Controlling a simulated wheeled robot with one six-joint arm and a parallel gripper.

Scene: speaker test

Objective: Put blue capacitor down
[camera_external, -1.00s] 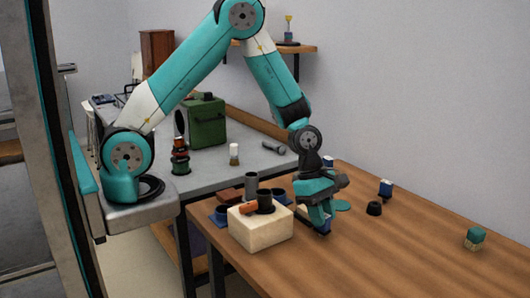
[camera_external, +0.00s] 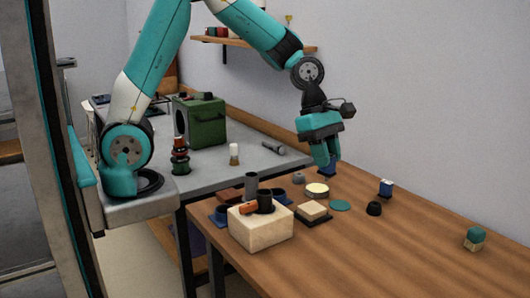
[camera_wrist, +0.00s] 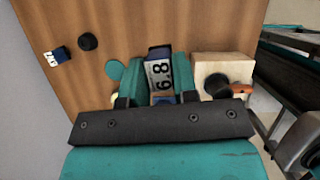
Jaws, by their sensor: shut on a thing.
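My gripper (camera_external: 326,160) is raised above the table's far left part and is shut on a blue capacitor (camera_external: 332,171). In the wrist view, the capacitor (camera_wrist: 159,70) sits between the teal fingers, with a white label that seems to read 6.8 facing the camera. Its lower part is partly hidden by the gripper. A second, smaller blue block with a white label (camera_external: 386,188) stands on the table to the right. It also shows at the upper left of the wrist view (camera_wrist: 57,57).
The wooden table (camera_external: 400,250) holds a pale block with dark and orange parts (camera_external: 262,232), a small pale block on a dark base (camera_external: 312,211), a teal disc (camera_external: 340,205), a black knob (camera_external: 374,208) and a teal-topped block (camera_external: 474,238). The table's front right is clear.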

